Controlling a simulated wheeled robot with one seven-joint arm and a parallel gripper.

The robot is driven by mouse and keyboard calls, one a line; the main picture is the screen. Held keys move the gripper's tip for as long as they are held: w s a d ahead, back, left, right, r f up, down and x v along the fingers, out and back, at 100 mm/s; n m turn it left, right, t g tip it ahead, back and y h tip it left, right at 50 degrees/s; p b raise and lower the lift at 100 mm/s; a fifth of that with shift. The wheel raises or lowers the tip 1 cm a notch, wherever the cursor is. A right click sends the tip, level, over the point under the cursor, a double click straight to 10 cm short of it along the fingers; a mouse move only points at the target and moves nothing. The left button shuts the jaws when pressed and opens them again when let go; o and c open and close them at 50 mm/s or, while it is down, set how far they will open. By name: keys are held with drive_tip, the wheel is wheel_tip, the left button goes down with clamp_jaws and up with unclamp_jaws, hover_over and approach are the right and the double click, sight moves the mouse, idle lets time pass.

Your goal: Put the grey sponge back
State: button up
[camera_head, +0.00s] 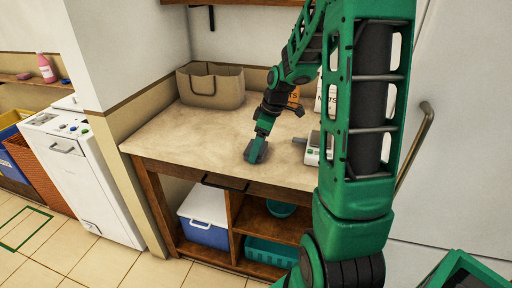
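My gripper points down and appears shut on the sponge's upper end. The fingers are small in this view, and I cannot tell whether the sponge's lower edge touches the counter.
A beige basket (210,87) stands at the counter's back left. A white-green device (313,150) and bags (294,96) are to the right, partly behind my arm. A blue-white cooler (205,215) and teal basket (270,252) sit below. A pink bottle (45,68) stands on the far-left shelf.

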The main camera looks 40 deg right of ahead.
drive_tip(key=shift+f, duration=0.1)
drive_tip(key=o, duration=1)
drive_tip(key=v, duration=1.2)
drive_tip(key=s+a+f+m, duration=0.1)
drive_tip(key=s+m, duration=0.3)
drive_tip(key=s, duration=0.4)
drive_tip(key=s+a+f+m+g+h, duration=0.1)
drive_tip(key=s+a+m, duration=0.1)
drive_tip(key=s+m, duration=0.3)
drive_tip(key=s+a+f+m+g, duration=0.1)
drive_tip(key=s+m, duration=0.4)
drive_tip(key=s, duration=0.7)
drive_tip(key=shift+s+a+f+h, duration=0.3)
drive_tip(key=shift+s+a+f, duration=0.05)
drive_tip(key=shift+a, duration=0.3)
